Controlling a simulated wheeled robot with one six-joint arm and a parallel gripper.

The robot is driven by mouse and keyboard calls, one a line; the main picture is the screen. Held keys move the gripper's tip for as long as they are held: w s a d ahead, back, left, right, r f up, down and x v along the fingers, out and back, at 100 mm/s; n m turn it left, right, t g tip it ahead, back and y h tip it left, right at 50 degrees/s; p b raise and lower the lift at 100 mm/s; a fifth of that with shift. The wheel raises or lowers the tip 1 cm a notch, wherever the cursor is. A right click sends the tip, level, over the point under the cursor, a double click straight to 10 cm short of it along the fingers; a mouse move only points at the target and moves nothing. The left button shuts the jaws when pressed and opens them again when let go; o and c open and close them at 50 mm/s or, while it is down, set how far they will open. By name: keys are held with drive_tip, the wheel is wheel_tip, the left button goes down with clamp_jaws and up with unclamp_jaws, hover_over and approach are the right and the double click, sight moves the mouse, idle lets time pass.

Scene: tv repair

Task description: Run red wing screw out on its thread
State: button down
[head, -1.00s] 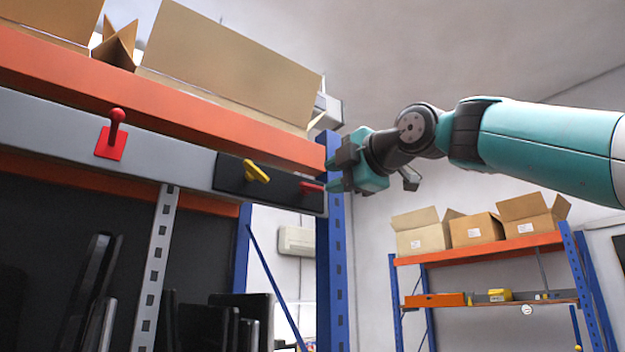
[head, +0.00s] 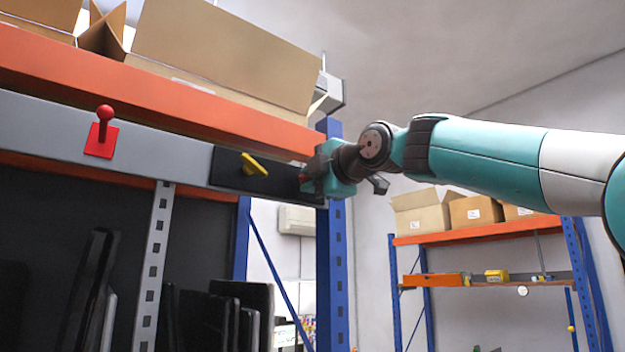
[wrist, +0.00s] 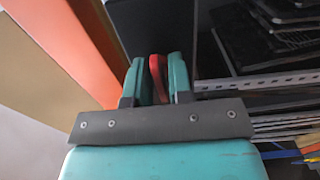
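The red wing screw (wrist: 157,74) shows in the wrist view between my two teal fingers, which are close on either side of it. My gripper (wrist: 158,80) appears shut on its wing. In the head view my gripper (head: 311,179) is at the right end of a black plate (head: 225,170) on the grey rail. It hides most of the red wing screw there, and only a bit of red (head: 303,178) shows. The threaded part of the screw is hidden.
A yellow wing screw (head: 254,164) is left of my gripper on the same plate. Farther left is a red knob (head: 105,116) on a red plate. An orange shelf beam (head: 150,98) runs above, and a blue post (head: 335,250) stands behind my gripper.

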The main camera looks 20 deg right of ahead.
idle(0.3)
drive_tip(key=n+b, duration=0.2)
drive_tip(key=n, duration=0.1)
drive_tip(key=shift+f+n, duration=0.15)
drive_tip(key=shift+n, duration=0.15)
drive_tip(key=shift+n+b, duration=0.75)
drive_tip(key=shift+n, duration=1.25)
drive_tip(key=c, duration=1.3)
unclamp_jaws()
drive_tip(key=shift+o, duration=0.2)
drive_tip(key=shift+r, duration=0.2)
